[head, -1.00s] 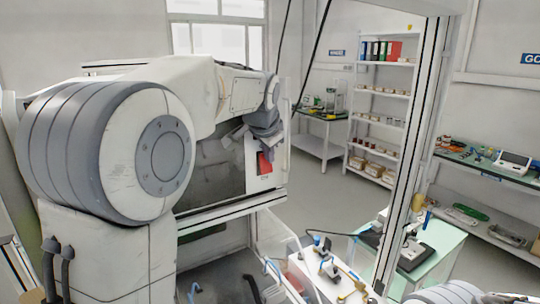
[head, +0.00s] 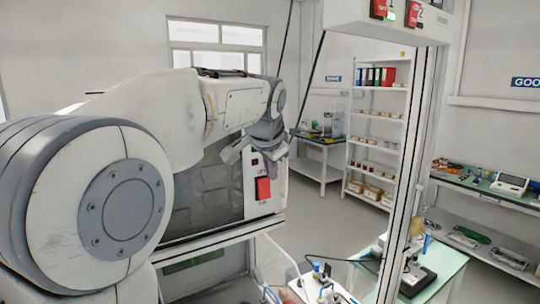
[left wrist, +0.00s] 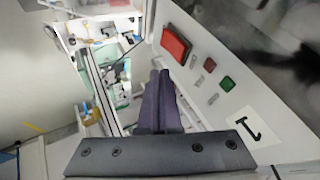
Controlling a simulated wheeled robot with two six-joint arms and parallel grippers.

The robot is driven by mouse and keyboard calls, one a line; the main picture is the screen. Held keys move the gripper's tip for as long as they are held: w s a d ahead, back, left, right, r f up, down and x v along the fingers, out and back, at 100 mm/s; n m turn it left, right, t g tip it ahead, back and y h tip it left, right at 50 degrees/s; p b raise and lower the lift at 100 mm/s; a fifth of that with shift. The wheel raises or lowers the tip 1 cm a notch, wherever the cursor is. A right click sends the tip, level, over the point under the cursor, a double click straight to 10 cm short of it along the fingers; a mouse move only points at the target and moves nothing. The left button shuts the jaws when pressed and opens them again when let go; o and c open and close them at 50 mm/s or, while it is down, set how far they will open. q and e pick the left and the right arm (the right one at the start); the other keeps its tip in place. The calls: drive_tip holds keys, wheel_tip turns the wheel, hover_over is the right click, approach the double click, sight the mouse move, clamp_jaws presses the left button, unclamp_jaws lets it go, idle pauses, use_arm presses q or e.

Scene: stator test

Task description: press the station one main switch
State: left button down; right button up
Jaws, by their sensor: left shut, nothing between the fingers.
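The station one main switch is a large red block (head: 263,188) on the pale upright panel at the right end of a grey cabinet. It also shows in the left wrist view (left wrist: 175,43). My left gripper (head: 262,147) is in front of the panel's upper part, above the switch, and hides what lies behind it. In the left wrist view its dark fingers (left wrist: 160,78) are together and empty, left of the panel and apart from the switch. A plate marked 1 (left wrist: 252,129) is on the same panel. My right gripper is in neither view now.
A small green button (left wrist: 227,84) and a small red one (left wrist: 213,99) sit between the switch and the plate. A metal upright (head: 408,185) stands to the right, under a white beam (head: 345,13) with red switches. Shelves (head: 378,140) are behind.

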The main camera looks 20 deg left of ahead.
use_arm(q)
drive_tip(key=w+a+r+v, duration=0.1)
drive_tip(key=v, duration=0.6)
drive_tip(key=shift+d, duration=0.15)
drive_tip(key=s+d+f+m+g+h+b, duration=0.1)
drive_tip(key=s+d+f+g, duration=0.1)
drive_tip(key=s+d+f, duration=0.4)
drive_tip(key=s+d+f+g+h, duration=0.1)
drive_tip(key=s+d+f+h, duration=0.15)
drive_tip(key=d+f, duration=0.7)
drive_tip(key=s+d+f+g+b, duration=0.1)
drive_tip(key=s+f+g, duration=0.3)
drive_tip(key=s+f, duration=1.4)
drive_tip(key=s, duration=0.3)
drive_tip(key=shift+d+f+g+y, duration=0.25)
drive_tip(key=shift+d+g+y, duration=0.05)
drive_tip(key=shift+d+y, duration=0.05)
